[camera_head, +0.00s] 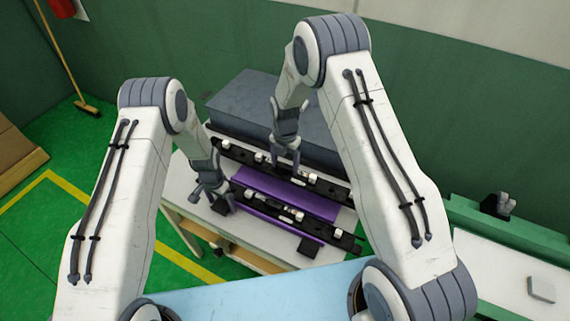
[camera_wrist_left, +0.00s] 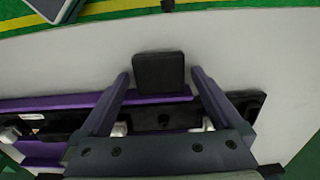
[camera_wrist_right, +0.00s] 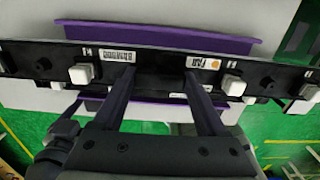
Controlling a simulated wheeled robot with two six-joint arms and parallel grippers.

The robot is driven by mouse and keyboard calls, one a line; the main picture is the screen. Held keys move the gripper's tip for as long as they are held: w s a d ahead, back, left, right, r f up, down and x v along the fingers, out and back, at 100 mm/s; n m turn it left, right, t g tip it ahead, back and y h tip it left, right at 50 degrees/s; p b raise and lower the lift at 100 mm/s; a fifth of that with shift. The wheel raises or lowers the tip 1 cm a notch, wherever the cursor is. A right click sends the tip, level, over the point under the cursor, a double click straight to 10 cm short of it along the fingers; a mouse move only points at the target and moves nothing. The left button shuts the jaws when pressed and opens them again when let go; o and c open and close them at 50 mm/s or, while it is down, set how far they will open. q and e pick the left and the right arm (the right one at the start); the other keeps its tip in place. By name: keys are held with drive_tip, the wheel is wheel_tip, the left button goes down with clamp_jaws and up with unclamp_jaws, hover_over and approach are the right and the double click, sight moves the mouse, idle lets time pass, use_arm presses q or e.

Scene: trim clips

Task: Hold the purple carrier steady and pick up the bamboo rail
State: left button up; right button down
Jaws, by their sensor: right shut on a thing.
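The purple carrier (camera_head: 285,194) lies on the white worktable, with a black rail along its far side and another along its near side. The far black rail (camera_head: 325,187) has white clips; it also shows in the right wrist view (camera_wrist_right: 155,68) with printed labels. My right gripper (camera_head: 286,168) is shut on this far rail near its middle. My left gripper (camera_head: 213,205) is open at the left end of the carrier. In the left wrist view its fingers straddle a small black block (camera_wrist_left: 160,72) beside the purple edge (camera_wrist_left: 60,103). No bamboo-coloured rail is visible.
A large grey block (camera_head: 245,105) stands behind the carrier on the worktable (camera_head: 185,195). The near black rail (camera_head: 290,214) carries white clips. A light blue surface (camera_head: 240,298) is in front, and a white table (camera_head: 490,265) stands to the right.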

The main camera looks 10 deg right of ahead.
use_arm(q)
wheel_tip(320, 180, up, 12)
idle(0.6)
drive_tip(key=shift+r, duration=0.15)
